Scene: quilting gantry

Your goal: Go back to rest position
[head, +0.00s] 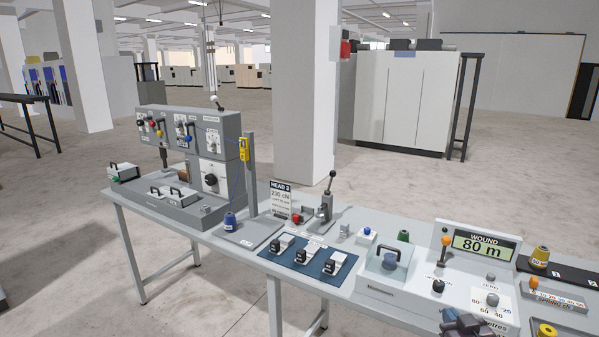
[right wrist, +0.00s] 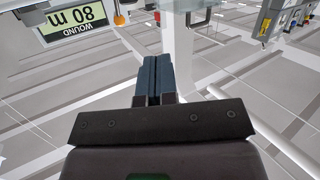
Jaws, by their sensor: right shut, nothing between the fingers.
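My right gripper (head: 468,322) shows at the bottom edge of the head view, in front of the winder's dial panel. In the right wrist view its two dark blue fingers (right wrist: 155,78) are pressed together with nothing between them. It is apart from the things on the table, as far as I can see. My left gripper is in neither view.
A long grey table (head: 232,246) runs across the front. On it stand a grey machine head (head: 225,150), a blue mat (head: 270,256) with several black-handled blocks, a lever press (head: 326,208), and a winder display (head: 478,243) reading 80 m. Open floor lies behind.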

